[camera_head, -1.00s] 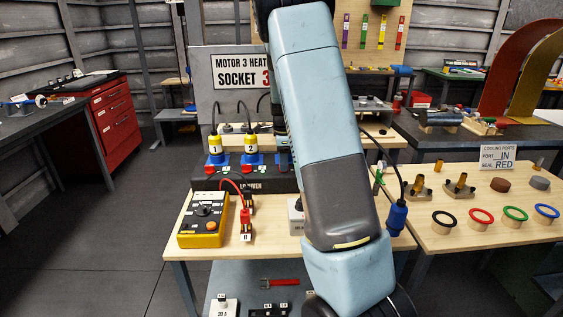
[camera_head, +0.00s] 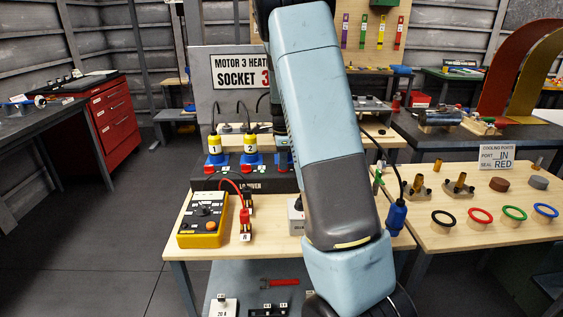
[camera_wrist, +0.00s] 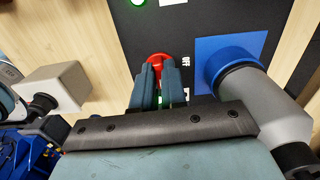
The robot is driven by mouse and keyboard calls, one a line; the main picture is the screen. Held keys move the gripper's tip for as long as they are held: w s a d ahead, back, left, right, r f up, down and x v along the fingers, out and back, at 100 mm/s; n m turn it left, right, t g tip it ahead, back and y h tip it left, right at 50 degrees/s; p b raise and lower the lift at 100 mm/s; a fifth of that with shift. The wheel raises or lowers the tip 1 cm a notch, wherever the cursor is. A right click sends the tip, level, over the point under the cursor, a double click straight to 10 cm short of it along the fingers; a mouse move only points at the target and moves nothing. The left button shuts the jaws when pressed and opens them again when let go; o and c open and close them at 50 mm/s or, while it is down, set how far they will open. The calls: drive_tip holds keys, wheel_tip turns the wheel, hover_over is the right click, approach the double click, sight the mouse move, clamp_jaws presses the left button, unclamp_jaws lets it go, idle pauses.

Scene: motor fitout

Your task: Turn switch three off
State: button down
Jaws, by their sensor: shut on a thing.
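A red switch knob (camera_wrist: 158,57) sits on the dark panel (camera_wrist: 207,20) in the wrist view, with a white OFF label (camera_wrist: 186,62) to its right. My gripper (camera_wrist: 160,75) is shut on the red knob, its two blue-grey fingers on either side of it. The fingers hide part of the knob, so its exact turn cannot be read. A blue socket (camera_wrist: 247,45) with a grey plug (camera_wrist: 258,100) is to the right. In the head view, my arm hides the gripper and the switch, and the sign (camera_head: 240,72) reads "SOCKET 3".
Plugs 1 (camera_head: 214,147) and 2 (camera_head: 250,146) stand in blue sockets left of my arm. A yellow meter (camera_head: 204,222) lies on the front bench. A grey-white box (camera_wrist: 55,85) is left of my fingers. A blue connector (camera_head: 397,217) hangs at the bench's right.

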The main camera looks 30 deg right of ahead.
drive_tip(key=n, duration=0.4)
drive_tip(key=shift+w+d+r, duration=0.1)
drive_tip(key=shift+w+r, duration=0.1)
drive_tip(key=shift+w, duration=0.05)
drive_tip(key=n, duration=0.4)
drive_tip(key=shift+n, duration=0.4)
drive_tip(key=n, duration=0.4)
drive_tip(key=shift+n, duration=2.5)
drive_tip(key=shift+a, duration=0.2)
drive_tip(key=c, duration=1.2)
unclamp_jaws()
drive_tip(key=shift+d+f, duration=0.1)
drive_tip(key=shift+f, duration=0.05)
